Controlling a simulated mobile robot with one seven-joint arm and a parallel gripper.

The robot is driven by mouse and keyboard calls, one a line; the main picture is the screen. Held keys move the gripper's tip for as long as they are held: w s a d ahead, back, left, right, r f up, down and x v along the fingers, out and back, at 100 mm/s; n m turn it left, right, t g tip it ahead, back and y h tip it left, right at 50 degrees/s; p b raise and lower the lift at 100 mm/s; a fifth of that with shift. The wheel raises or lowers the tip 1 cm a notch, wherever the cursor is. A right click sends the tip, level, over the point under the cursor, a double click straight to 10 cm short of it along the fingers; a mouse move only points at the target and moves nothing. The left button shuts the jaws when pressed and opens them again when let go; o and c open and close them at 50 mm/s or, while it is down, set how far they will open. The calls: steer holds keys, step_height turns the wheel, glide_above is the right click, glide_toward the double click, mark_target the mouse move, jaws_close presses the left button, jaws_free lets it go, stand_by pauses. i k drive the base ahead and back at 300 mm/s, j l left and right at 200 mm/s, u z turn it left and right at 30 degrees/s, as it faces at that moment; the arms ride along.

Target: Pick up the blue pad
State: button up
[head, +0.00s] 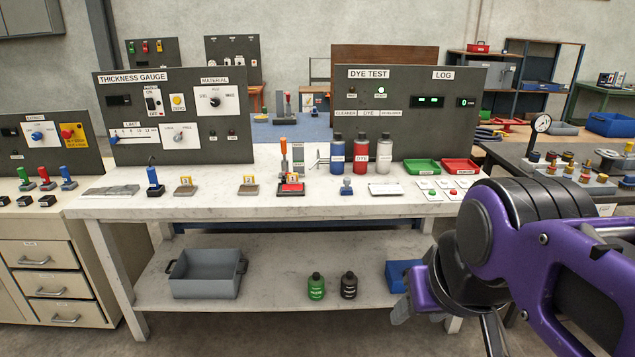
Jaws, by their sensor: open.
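A small blue pad-like block (347,187) with a raised grip stands on the white bench top (225,205), right of the middle, beside a pale flat plate (385,189). It is the likeliest blue pad, though it is small here. My gripper (404,308) is at the lower right, below bench-top height and in front of the bench. It is open, with only part of its fingers showing. It is well apart from the blue block, and nothing shows in it.
Blue, red and white bottles (360,155) stand behind the block, with green (422,167) and red trays to their right. A tool with an orange handle (284,158) stands left of it. The lower shelf holds a grey bin (205,275), two small bottles (316,287) and a blue bin (402,275).

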mark_target(345, 190)
steer(key=i, duration=1.25)
